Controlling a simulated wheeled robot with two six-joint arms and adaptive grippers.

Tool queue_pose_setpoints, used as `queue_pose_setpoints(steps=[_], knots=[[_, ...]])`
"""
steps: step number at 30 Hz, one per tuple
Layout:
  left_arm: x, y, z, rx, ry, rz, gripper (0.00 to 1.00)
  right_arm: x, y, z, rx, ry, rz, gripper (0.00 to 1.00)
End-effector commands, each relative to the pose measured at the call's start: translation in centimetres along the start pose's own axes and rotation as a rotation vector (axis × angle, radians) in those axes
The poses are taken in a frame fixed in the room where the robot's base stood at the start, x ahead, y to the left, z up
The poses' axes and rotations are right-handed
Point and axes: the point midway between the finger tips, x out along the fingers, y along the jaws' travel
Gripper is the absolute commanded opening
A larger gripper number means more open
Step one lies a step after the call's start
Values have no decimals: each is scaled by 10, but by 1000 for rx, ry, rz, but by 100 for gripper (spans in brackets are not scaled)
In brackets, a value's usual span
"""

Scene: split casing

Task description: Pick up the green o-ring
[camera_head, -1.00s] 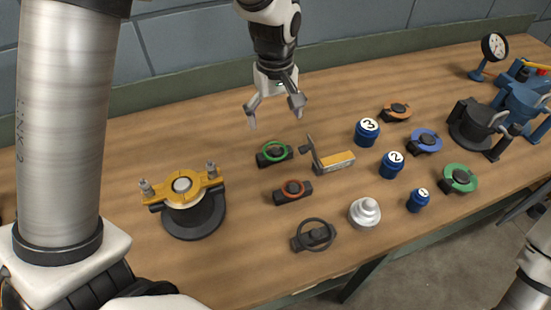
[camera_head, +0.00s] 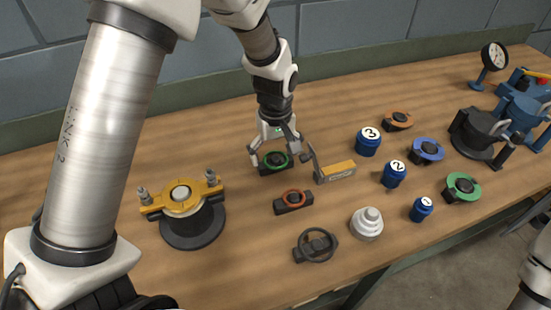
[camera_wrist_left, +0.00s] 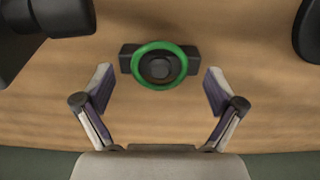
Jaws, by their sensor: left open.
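The green o-ring (camera_head: 276,159) sits on a black holder block (camera_head: 264,168) on the wooden table. In the left wrist view the green o-ring (camera_wrist_left: 159,47) lies around the holder's round post, with the holder's block ends (camera_wrist_left: 127,58) showing on both sides. My left gripper (camera_head: 279,158) is open and empty, pointing down over the o-ring. In the left wrist view its fingers (camera_wrist_left: 159,82) stand wide apart, one to each side of the holder, apart from the ring.
A red o-ring on a holder (camera_head: 293,200) and a black ring on a holder (camera_head: 316,245) lie nearer. A yellow-clamped casing (camera_head: 187,222) is at left. Numbered blue cylinders (camera_head: 368,146) stand at right.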

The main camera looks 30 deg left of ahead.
Motion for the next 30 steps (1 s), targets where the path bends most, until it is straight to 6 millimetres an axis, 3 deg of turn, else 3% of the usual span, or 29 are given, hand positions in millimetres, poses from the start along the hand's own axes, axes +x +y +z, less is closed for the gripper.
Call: queue_pose_setpoints(steps=[17, 18, 22, 30], knots=[[5, 0, 0, 0, -1, -1, 94, -4, 0, 0, 0, 0, 0, 0], [5, 0, 0, 0, -1, -1, 80, -4, 0, 0, 0, 0, 0, 0], [5, 0, 0, 0, 0, -1, 52, -4, 0, 0, 0, 0, 0, 0], [5, 0, 0, 0, 0, 0, 51, -4, 0, 0, 0, 0, 0, 0]])
